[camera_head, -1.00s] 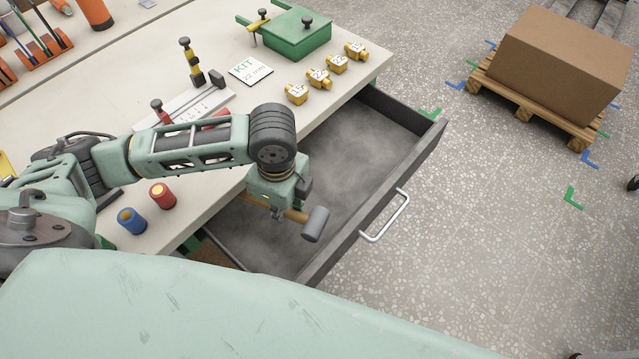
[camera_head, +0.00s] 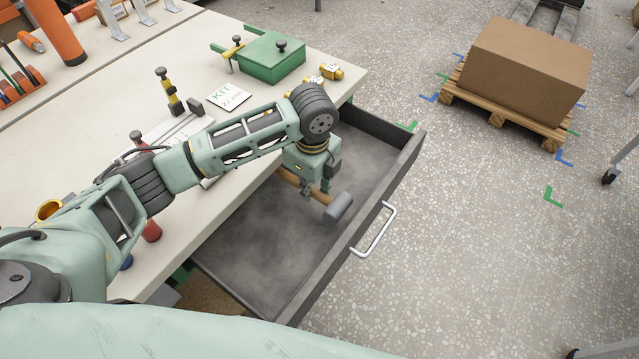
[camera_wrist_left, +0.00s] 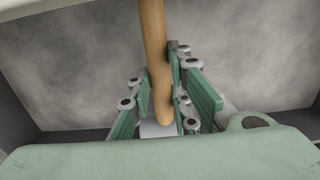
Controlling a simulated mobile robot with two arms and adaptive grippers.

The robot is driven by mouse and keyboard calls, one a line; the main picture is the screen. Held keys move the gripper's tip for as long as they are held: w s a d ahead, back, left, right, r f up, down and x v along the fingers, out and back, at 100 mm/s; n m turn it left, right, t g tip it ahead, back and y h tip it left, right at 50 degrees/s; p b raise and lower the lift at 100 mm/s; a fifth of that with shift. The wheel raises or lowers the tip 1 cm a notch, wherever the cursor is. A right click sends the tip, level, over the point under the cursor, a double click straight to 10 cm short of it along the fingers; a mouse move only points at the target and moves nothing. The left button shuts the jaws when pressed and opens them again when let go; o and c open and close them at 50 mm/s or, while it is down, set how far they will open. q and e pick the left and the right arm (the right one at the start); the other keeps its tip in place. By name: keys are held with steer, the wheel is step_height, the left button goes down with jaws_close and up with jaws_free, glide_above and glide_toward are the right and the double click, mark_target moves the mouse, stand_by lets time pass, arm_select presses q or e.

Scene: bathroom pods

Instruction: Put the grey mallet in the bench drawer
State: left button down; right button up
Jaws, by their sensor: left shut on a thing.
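The grey mallet has a grey cylindrical head (camera_head: 338,207) and a wooden handle (camera_head: 289,177). My left gripper (camera_head: 307,185) is shut on the handle, and the head sticks out towards the drawer front. The handle also shows between the fingers in the left wrist view (camera_wrist_left: 153,45), with the drawer floor behind it. The bench drawer (camera_head: 265,245) is pulled open, and its grey floor is bare where visible. The mallet is over the drawer's inside; I cannot tell whether it touches the floor. My arm hides part of the drawer's bench side. My right gripper is not in view.
The bench top (camera_head: 60,150) runs along the drawer's left side. It carries a green box (camera_head: 272,58), a KIT card (camera_head: 229,96) and yellow fittings (camera_head: 330,71). A carton (camera_head: 525,70) on a pallet stands beyond. The floor right of the drawer handle (camera_head: 375,230) is clear.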

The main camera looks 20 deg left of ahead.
arm_select(q)
steer(key=w, duration=0.1)
steer(key=w+d, duration=0.1)
steer(key=w, duration=0.1)
steer(key=shift+w+d, duration=0.1)
steer(key=shift+w+f, duration=0.1)
steer(key=shift+f, duration=1.65)
steer(key=shift+f, duration=0.15)
steer(key=c, duration=1.6)
jaws_free()
steer(key=r, duration=1.2)
steer(key=shift+d+r, duration=0.15)
steer(key=shift+d, duration=0.2)
